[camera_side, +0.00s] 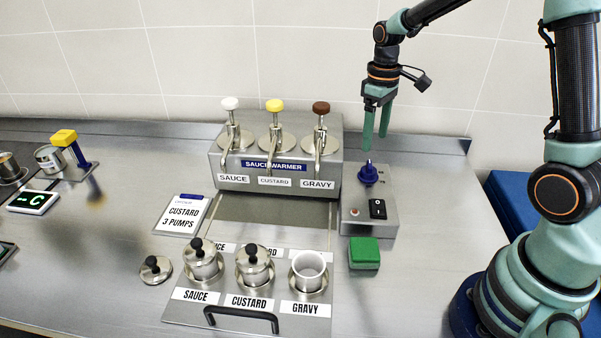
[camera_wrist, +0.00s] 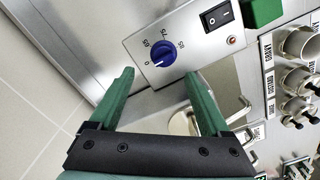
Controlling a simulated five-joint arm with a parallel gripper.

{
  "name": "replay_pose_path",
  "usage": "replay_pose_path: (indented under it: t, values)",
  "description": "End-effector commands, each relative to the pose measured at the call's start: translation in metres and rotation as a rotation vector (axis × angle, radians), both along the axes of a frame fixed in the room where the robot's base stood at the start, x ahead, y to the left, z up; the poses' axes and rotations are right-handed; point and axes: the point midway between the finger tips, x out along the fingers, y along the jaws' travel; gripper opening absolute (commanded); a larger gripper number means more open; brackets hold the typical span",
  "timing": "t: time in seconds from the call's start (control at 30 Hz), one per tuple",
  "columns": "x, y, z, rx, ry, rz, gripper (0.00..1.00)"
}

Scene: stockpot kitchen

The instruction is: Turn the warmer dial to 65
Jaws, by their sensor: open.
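The warmer dial is a blue knob (camera_side: 368,174) on top of the grey control box (camera_side: 357,215), right of the sauce warmer. In the wrist view the dial (camera_wrist: 161,54) has printed marks around it, and its white pointer line appears to face the 0 mark. My gripper (camera_side: 376,143) is open and empty above the dial, fingers pointing down. In the wrist view my gripper's fingertips (camera_wrist: 160,72) lie either side of the dial, apart from it.
A black rocker switch (camera_side: 378,209) and a small red light (camera_side: 354,212) are on the same box. A green block (camera_side: 364,253) lies in front of it. The sauce warmer (camera_side: 275,165) with three pumps stands to the left. The counter right of the box is clear.

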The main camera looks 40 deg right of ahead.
Motion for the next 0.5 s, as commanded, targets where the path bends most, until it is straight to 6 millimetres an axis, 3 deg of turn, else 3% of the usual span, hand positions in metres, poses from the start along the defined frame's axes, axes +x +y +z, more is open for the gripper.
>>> replay_pose_path:
  t: [0.2,0.5]
  values:
    - [-0.002,0.004,-0.044,0.001,0.005,0.001,0.81]
    - [-0.002,0.006,-0.080,0.000,0.001,0.000,0.81]
